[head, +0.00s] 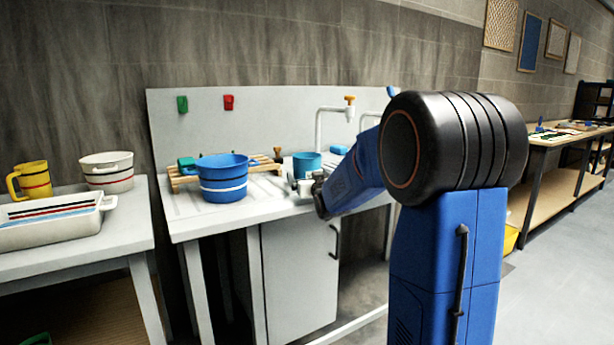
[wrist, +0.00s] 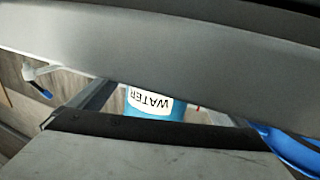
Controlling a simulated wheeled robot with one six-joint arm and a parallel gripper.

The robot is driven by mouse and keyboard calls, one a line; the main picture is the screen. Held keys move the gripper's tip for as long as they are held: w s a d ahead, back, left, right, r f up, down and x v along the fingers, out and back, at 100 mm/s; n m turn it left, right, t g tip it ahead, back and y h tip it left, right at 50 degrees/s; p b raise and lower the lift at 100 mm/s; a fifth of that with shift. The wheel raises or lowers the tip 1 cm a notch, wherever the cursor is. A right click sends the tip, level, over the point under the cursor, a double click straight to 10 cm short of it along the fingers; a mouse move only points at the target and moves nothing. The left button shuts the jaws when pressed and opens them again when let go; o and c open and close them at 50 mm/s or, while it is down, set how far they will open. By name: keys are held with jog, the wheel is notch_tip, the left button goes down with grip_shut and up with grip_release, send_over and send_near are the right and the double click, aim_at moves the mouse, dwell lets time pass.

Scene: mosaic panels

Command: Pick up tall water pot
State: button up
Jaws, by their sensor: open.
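A teal-blue pot (head: 307,163) stands at the sink unit, just behind the end of my arm in the head view. In the wrist view a blue pot with a white WATER label (wrist: 157,112) shows upside down, framed between parts of my gripper; its top and base are hidden. It looks like the same pot. My gripper (head: 299,184) is open, close to the pot on its near side, and its jaws are not shut on it. I cannot tell whether they touch it.
A blue bucket (head: 222,184) with a white band stands left on the sink unit (head: 187,226), by a wooden rack (head: 262,164). A tap (head: 322,125) rises behind. A left table holds a white tray (head: 45,235), a yellow jug (head: 33,181) and a white pot (head: 106,176).

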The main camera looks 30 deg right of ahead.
jog(key=shift+x, duration=1.2)
jog(key=shift+c, duration=0.4)
jog(key=c, duration=1.5)
jog(key=shift+o, duration=0.2)
jog(key=shift+r, duration=0.15)
